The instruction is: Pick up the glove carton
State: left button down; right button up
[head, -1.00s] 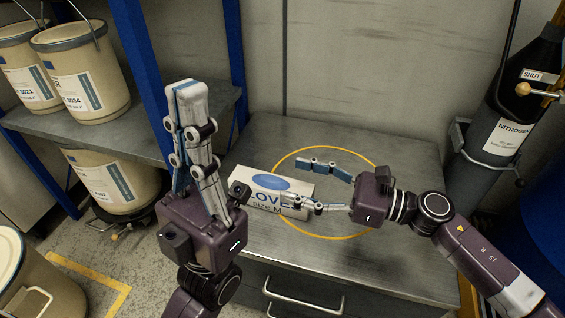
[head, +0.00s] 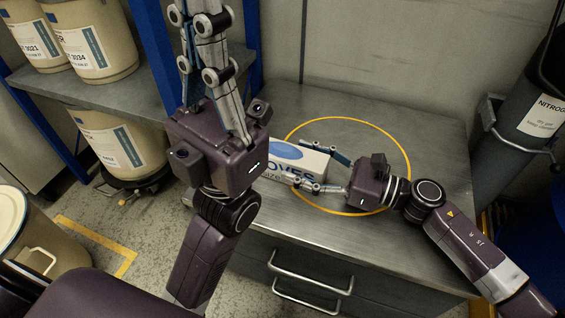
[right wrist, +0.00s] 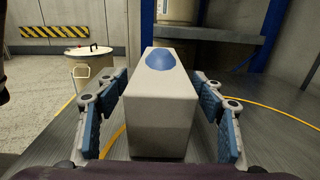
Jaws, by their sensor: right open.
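The glove carton (head: 300,158) is a white box with a blue oval and dark lettering, lying on the grey metal cabinet top. My right gripper (head: 318,168) is open, with one finger along each long side of the carton's right end. In the right wrist view the carton (right wrist: 158,112) lies between the blue-padded fingers, with a visible gap on both sides. My left gripper (head: 212,70) points up in front of the carton's left end and hides part of it. Its fingertips are cut off by the top edge.
A yellow ring (head: 408,165) is marked on the cabinet top (head: 430,215), which is otherwise clear. A shelf (head: 110,95) with beige drums stands left. A dark nitrogen cylinder (head: 535,110) stands right. Drawer handles (head: 310,272) project at the front.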

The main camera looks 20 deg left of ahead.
aim_at(282, 155)
jog(key=a, duration=0.2)
jog(key=a+b, duration=0.1)
jog(key=a, duration=0.1)
jog(key=shift+w+a, duration=0.2)
jog(key=shift+a, duration=0.1)
jog(key=c, duration=1.4)
jog(key=shift+c, duration=0.8)
jog(key=shift+r, duration=0.15)
